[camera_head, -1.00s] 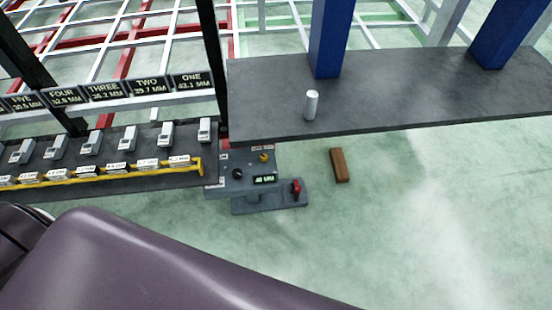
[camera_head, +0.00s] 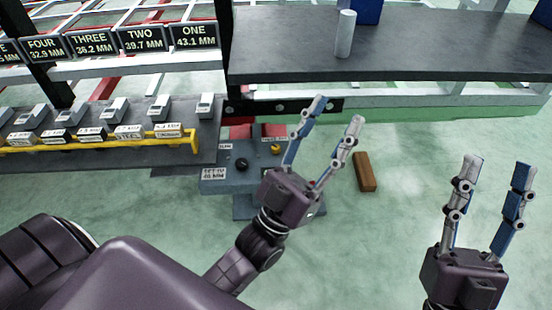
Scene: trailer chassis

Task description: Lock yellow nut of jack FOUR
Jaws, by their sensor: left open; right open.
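The sign for FOUR (camera_head: 44,47) reads 32.9 MM and hangs at the upper left. Jack FOUR and its yellow nut cannot be made out for certain. A small yellow knob (camera_head: 276,148) sits on the grey control box (camera_head: 215,180), close to my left gripper's finger. My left gripper (camera_head: 338,110) is open and empty, its fingers pointing up in front of the box and hiding part of it. My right gripper (camera_head: 498,163) is open and empty over the floor at the right.
A dark rack (camera_head: 207,148) with several grey devices and a yellow rail (camera_head: 100,147) stands at the left. A dark shelf (camera_head: 430,50) bears a silver cylinder (camera_head: 345,35). A brown block (camera_head: 364,172) lies on the floor. The floor at right is largely clear.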

